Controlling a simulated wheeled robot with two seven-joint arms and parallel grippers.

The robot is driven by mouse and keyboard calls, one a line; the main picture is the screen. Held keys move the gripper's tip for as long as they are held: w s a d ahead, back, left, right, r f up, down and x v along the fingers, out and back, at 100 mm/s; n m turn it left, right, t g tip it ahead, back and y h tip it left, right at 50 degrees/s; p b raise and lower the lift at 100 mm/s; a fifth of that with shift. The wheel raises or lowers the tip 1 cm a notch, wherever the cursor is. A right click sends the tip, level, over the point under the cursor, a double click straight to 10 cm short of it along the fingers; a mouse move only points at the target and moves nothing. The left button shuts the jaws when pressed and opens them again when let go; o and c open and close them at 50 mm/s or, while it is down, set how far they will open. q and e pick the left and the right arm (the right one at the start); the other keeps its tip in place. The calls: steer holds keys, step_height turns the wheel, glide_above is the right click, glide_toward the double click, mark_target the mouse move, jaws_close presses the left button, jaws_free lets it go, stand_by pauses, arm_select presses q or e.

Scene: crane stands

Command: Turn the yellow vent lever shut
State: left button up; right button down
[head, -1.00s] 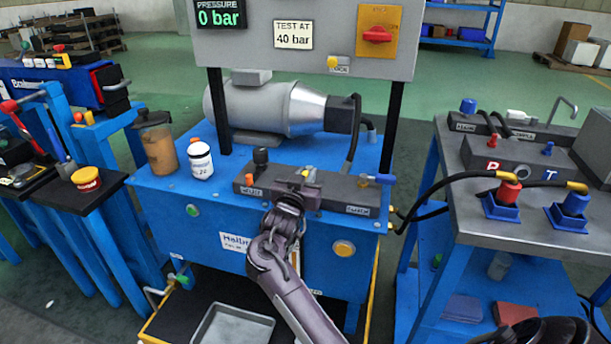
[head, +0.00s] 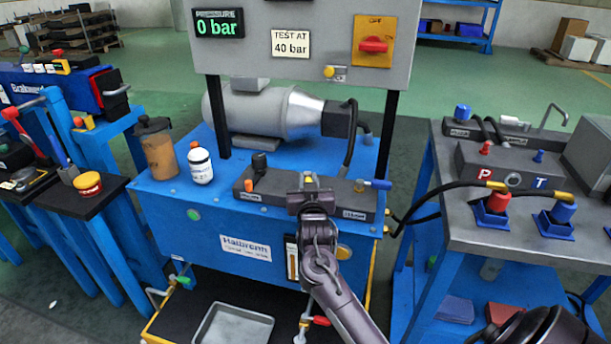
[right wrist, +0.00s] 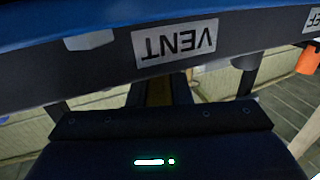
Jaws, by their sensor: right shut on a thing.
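The yellow vent lever (head: 308,180) is on the dark valve block (head: 262,188) on the blue test bench. Only a small yellow bit shows there past my right gripper (head: 311,189), which is at the block's middle and shut on the lever. In the right wrist view a dull yellow strip of the lever (right wrist: 158,92) lies between the fingers, below the upside-down VENT label (right wrist: 174,43). The gripper hides most of the lever, so its exact angle cannot be told. My left gripper is not in view.
A black knob (head: 259,162) and a blue-handled valve (head: 374,184) flank the lever on the block. A white bottle (head: 201,165) and a brown jug (head: 159,152) stand to the left. The pressure display (head: 218,23) reads 0 bar. A hose table (head: 455,205) stands at right.

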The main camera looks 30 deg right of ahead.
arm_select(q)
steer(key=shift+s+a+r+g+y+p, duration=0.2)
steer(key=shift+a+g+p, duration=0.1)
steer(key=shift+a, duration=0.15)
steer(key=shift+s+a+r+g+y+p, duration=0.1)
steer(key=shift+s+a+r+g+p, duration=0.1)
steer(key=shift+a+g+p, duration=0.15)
arm_select(e)
steer(key=shift+s+d+n+t+y, duration=0.1)
steer(key=shift+d+n+t+y, duration=0.1)
steer(key=shift+n+t+y, duration=0.4)
steer(key=shift+s+d+n+t+y, duration=0.1)
steer(key=shift+d+n+t+y, duration=0.1)
steer(key=shift+n+y, duration=0.65)
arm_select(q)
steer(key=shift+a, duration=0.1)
arm_select(e)
steer(key=shift+m+y, duration=0.25)
steer(key=c, duration=1.3)
jaws_free()
steer(key=shift+a, duration=0.1)
